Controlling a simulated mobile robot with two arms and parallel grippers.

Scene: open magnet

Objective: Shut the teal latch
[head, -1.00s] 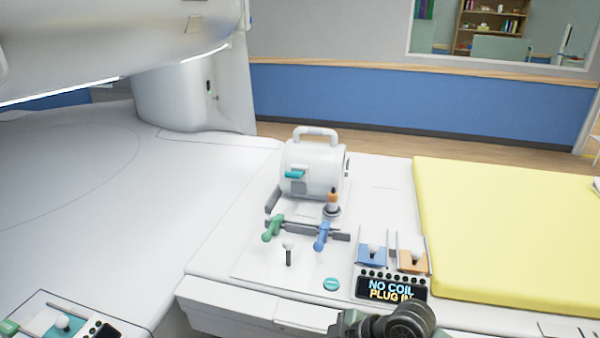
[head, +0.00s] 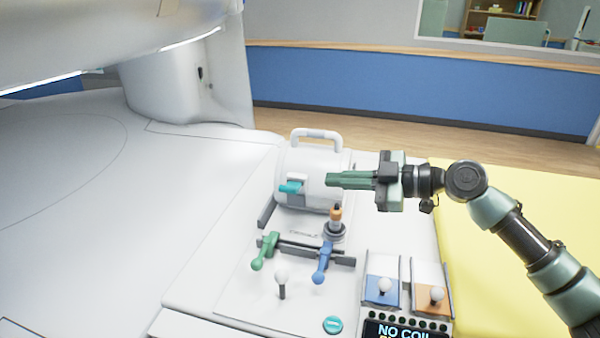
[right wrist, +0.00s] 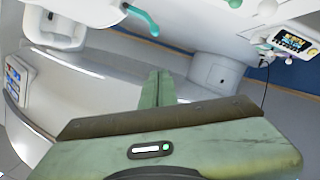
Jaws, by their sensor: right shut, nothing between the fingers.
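The teal latch (head: 291,187) sticks out from the front of the white coil housing (head: 318,165), which has a carrying handle on top. My right gripper (head: 330,180) reaches in from the right with its green fingers pointing left. It is shut and empty. In the head view its tips overlap the housing's right part, just right of the latch; I cannot tell whether they touch it. In the right wrist view the shut fingers (right wrist: 160,86) point away, and a teal-green handle (right wrist: 143,20) shows at the top; I cannot tell which part it is. My left gripper is out of view.
In front of the housing are a green lever (head: 265,251), a blue lever (head: 322,262), a white-knobbed stick (head: 282,280) and an orange-topped post (head: 336,216). A display (head: 402,330) stands front right. A yellow pad (head: 475,225) lies right. The white surface at left is clear.

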